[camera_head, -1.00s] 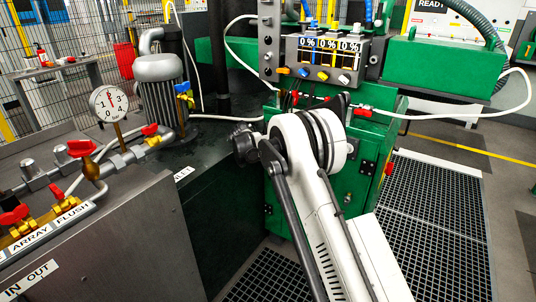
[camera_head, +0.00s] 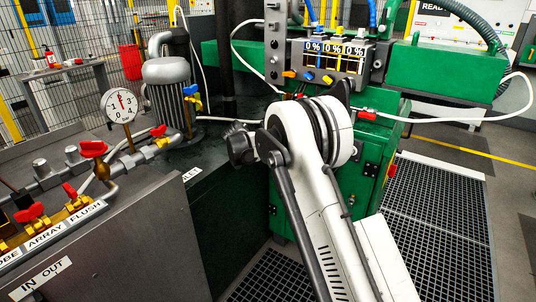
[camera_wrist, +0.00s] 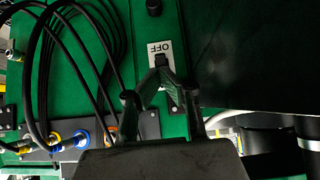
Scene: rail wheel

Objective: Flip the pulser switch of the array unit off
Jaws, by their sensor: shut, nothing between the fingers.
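My gripper (camera_wrist: 161,69) shows in the wrist view with its dark fingers closed together and empty. The fingertips are at the lower edge of a white plate marked OFF (camera_wrist: 159,48), which is on a green panel (camera_wrist: 100,65). A small dark part at the fingertips may be the switch, but I cannot tell it from the fingers or see its position. A black knob (camera_wrist: 154,6) sits above the plate at the picture's top edge. In the head view my arm hides the gripper and the OFF plate, in front of the green cabinet (camera_head: 373,150).
Black cables (camera_wrist: 45,70) loop at the left of the wrist view, above a connector panel (camera_wrist: 150,125). In the head view a display panel (camera_head: 333,58) reads 0 % on three screens. A pressure gauge (camera_head: 119,106) and red-handled valves (camera_head: 94,149) stand at left. Floor grating (camera_head: 440,205) lies right.

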